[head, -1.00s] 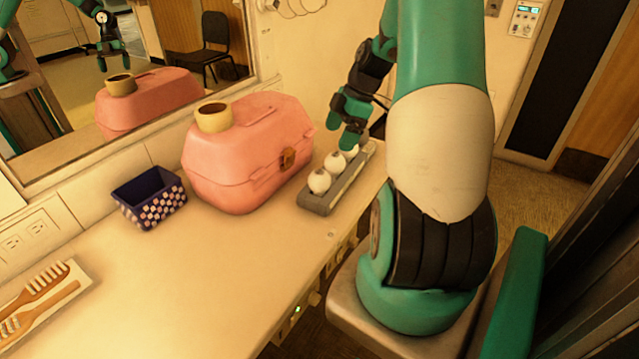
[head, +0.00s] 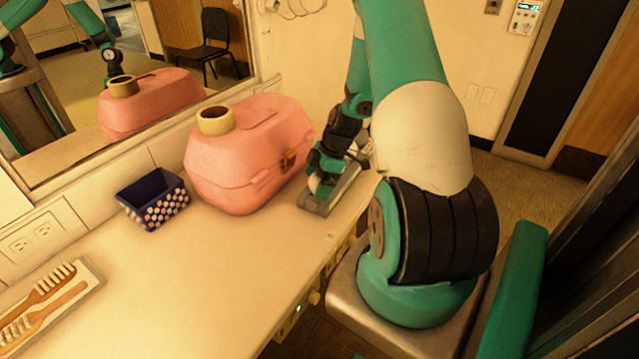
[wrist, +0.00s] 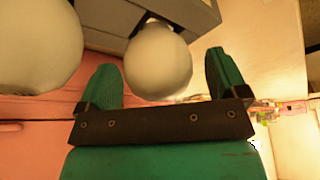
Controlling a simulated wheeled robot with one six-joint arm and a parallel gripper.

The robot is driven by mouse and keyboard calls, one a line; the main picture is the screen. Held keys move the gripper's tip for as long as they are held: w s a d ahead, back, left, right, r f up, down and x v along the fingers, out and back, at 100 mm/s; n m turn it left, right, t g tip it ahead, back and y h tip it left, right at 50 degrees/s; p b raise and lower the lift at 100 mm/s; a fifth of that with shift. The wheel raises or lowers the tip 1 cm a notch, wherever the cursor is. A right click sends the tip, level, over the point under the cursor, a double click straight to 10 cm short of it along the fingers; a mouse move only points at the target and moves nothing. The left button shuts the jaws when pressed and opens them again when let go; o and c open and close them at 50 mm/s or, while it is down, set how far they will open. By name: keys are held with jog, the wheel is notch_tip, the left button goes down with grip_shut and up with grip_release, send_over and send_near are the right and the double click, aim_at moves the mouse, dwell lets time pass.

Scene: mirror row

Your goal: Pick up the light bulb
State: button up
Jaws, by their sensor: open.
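White round light bulbs sit in a grey holder (head: 314,203) on the counter. In the wrist view one light bulb (wrist: 158,62) is between the two open fingers of my gripper (wrist: 165,75), with a gap on each side. A second light bulb (wrist: 38,45) is close by at the left, outside the fingers. In the head view my gripper (head: 322,180) is down at the near end of the holder and hides most of the bulbs.
A pink case (head: 240,160) stands close to the left of the holder, with a tape roll (head: 215,121) on top. A dark checkered basket (head: 153,198) and a tray of wooden brushes (head: 48,300) are further left. A mirror (head: 150,60) is behind. The front counter is clear.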

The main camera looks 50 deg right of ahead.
jog(key=c, duration=0.9)
